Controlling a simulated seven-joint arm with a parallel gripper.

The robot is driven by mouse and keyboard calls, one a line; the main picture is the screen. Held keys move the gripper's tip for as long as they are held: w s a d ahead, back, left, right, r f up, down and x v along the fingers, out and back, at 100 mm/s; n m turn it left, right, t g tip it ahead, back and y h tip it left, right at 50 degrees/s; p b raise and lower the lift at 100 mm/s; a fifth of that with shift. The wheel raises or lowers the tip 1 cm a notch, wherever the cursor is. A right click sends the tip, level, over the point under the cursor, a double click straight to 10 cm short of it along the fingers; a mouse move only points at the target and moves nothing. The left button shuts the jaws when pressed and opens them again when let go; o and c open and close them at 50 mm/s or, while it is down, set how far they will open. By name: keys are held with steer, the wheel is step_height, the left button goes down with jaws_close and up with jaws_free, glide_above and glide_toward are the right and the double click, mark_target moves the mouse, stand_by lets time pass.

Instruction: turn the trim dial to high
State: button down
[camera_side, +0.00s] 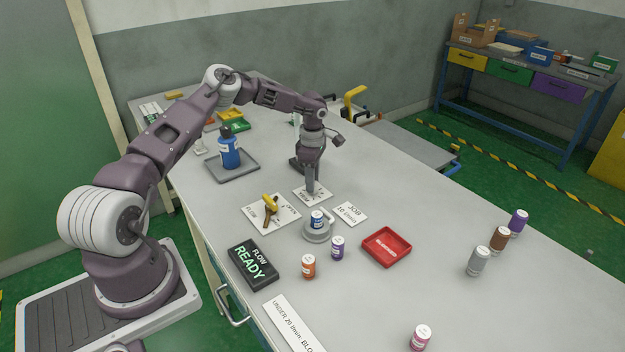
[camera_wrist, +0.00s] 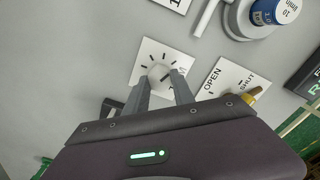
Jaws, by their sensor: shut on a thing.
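The trim dial (camera_wrist: 160,74) is a small pale round knob on a white plate (camera_wrist: 150,54) with black tick marks around it. My gripper (camera_wrist: 162,78) has one finger on each side of the knob and is shut on it. In the side view my gripper (camera_side: 311,190) points straight down onto the white plate (camera_side: 300,196), and the fingers hide the knob. The plate's lettering is partly covered by the fingers. I cannot tell which mark the dial points at.
A job card (camera_side: 351,213), a FLOW READY display (camera_side: 253,264), a red tray (camera_side: 387,247) and a blue bottle (camera_side: 229,152) are around.

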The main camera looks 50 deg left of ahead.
stand_by(0.3)
steer(key=c, duration=1.1)
jaws_free()
steer(key=shift+o, duration=0.2)
steer(key=shift+r, duration=0.1)
